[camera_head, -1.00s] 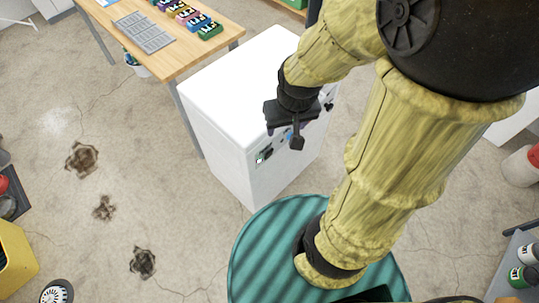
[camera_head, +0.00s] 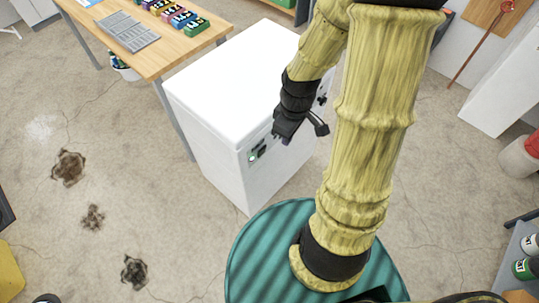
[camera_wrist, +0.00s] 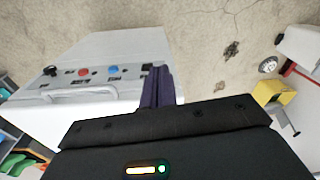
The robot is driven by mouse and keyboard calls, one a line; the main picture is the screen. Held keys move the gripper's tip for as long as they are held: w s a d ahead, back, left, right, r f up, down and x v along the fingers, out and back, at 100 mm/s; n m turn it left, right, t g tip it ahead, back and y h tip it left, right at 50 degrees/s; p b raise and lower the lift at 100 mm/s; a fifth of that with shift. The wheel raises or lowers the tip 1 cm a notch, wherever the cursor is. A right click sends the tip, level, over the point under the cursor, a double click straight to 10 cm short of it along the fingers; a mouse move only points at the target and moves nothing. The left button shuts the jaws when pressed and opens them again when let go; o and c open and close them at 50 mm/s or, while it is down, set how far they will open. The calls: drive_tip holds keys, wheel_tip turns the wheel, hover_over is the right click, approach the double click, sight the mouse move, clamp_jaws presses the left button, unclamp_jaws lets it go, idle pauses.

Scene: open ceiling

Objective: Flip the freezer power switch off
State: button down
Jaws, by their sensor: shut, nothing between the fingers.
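The freezer (camera_head: 235,75) is a white box in the middle of the head view. Its front control panel shows in the wrist view with a black knob (camera_wrist: 50,70), a red button (camera_wrist: 84,72) and a blue button (camera_wrist: 113,69). A dark switch (camera_wrist: 147,67) is at the panel's end, partly hidden by my fingers. In the head view, a dark switch (camera_head: 262,149) with a greenish light beside it sits near the front corner. My gripper (camera_head: 278,138) is shut and empty, close to the panel beside this switch. Whether it touches is unclear.
A wooden table (camera_head: 150,62) with a grey tray and colored boxes stands behind the freezer at left. A teal round base (camera_head: 262,235) is below my arm. Stained concrete floor (camera_head: 160,200) lies open at left. A yellow box (camera_wrist: 273,92) shows in the wrist view.

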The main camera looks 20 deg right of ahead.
sight(262, 152)
drive_tip(key=w+d+f+n+t+y+b, duration=0.1)
drive_tip(key=w+d+f+n+y+b, duration=0.1)
drive_tip(key=f+n+b, duration=0.3)
drive_tip(key=w+d+f+n+t+y+b, duration=0.1)
drive_tip(key=w+d+f+n+y+b, duration=0.2)
drive_tip(key=f+n+b, duration=0.3)
wheel_tip(262, 152, down, 6)
drive_tip(key=d+n+y, duration=0.1)
drive_tip(key=n, duration=0.2)
drive_tip(key=shift+w+d+f+n+t+y, duration=0.2)
drive_tip(key=shift+w+d+n+t+y, duration=0.1)
drive_tip(key=shift+d, duration=0.05)
drive_tip(key=shift+b, duration=0.3)
drive_tip(key=w+a+f+b, duration=0.2)
drive_tip(key=w+a+f, duration=0.3)
drive_tip(key=a+f, duration=0.2)
drive_tip(key=shift+w+a, duration=0.35)
drive_tip(key=shift+a, duration=0.15)
drive_tip(key=shift+w+d, duration=0.1)
drive_tip(key=shift+w, duration=0.05)
